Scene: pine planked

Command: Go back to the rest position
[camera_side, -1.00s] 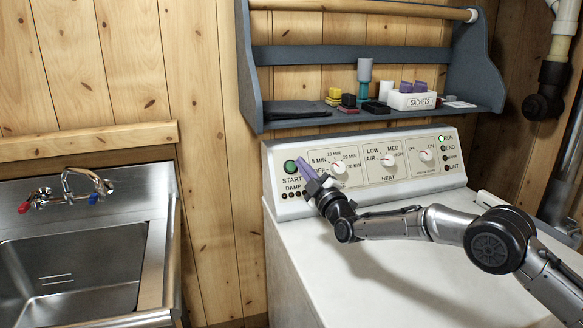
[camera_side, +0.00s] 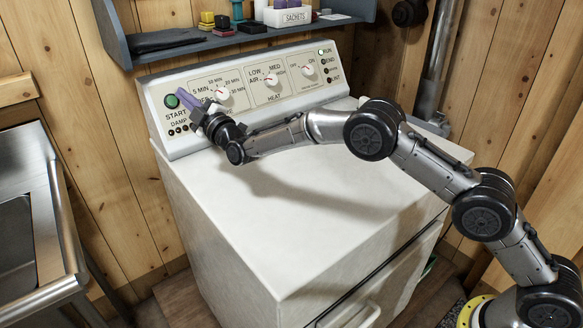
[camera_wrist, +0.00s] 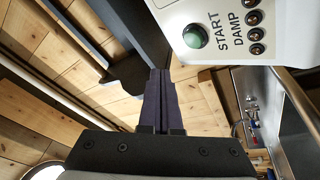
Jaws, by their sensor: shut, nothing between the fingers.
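My gripper (camera_side: 190,92) is in front of the left end of the dryer's control panel. Its two purple fingers are together with nothing between them. In the wrist view my gripper (camera_wrist: 160,90) also shows shut, pointing up the picture past the panel. The green START button (camera_side: 171,101) is just left of the fingers in the side view. It shows in the wrist view (camera_wrist: 195,36) up and right of the fingertips, apart from them. My arm reaches across above the white dryer top (camera_side: 290,215).
A blue-grey shelf (camera_side: 165,47) with small boxes and a sachets box (camera_side: 284,17) hangs above the panel. Knobs (camera_side: 222,94) sit right of the button. A steel sink (camera_side: 62,240) stands at the left. The space above the dryer's front is clear apart from my arm.

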